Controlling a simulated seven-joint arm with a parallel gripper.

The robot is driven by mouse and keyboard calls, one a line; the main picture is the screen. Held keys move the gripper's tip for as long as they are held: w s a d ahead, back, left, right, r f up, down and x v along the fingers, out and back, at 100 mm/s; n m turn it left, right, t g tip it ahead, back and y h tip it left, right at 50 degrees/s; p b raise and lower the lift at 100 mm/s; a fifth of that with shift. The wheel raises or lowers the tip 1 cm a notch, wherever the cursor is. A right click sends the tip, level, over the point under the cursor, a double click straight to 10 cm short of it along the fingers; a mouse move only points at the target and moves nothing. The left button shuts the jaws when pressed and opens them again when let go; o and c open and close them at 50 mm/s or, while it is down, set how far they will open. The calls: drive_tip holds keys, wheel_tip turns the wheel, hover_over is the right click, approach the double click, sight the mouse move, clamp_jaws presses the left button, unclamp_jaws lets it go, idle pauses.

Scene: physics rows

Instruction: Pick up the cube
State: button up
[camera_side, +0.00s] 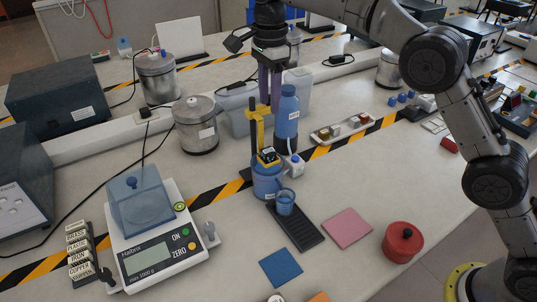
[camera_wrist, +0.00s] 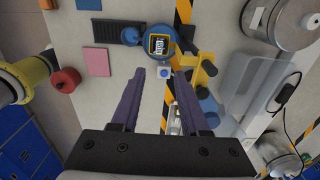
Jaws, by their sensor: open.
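My gripper (camera_side: 269,104) is open and empty, with its two purple fingers pointing down beside the blue bottle (camera_side: 287,115) in the side view. In the wrist view my gripper (camera_wrist: 160,74) shows its fingers well apart. Several small brown and pale cubes (camera_side: 336,131) sit in a white tray (camera_side: 318,138), right of the bottle. A small white block with a blue round top (camera_wrist: 164,72) shows between the fingertips in the wrist view. I cannot tell which block is the task's cube.
A scale (camera_side: 156,250), metal canisters (camera_side: 196,127) and a red pot (camera_side: 402,243) stand around. A pink pad (camera_side: 347,228) and blue pad (camera_side: 281,267) lie flat in front.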

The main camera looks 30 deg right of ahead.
sight(268, 150)
wheel_tip(268, 150, down, 14)
drive_tip(key=shift+a+r, duration=0.1)
drive_tip(key=shift+a, duration=0.05)
clamp_jaws()
idle(0.7)
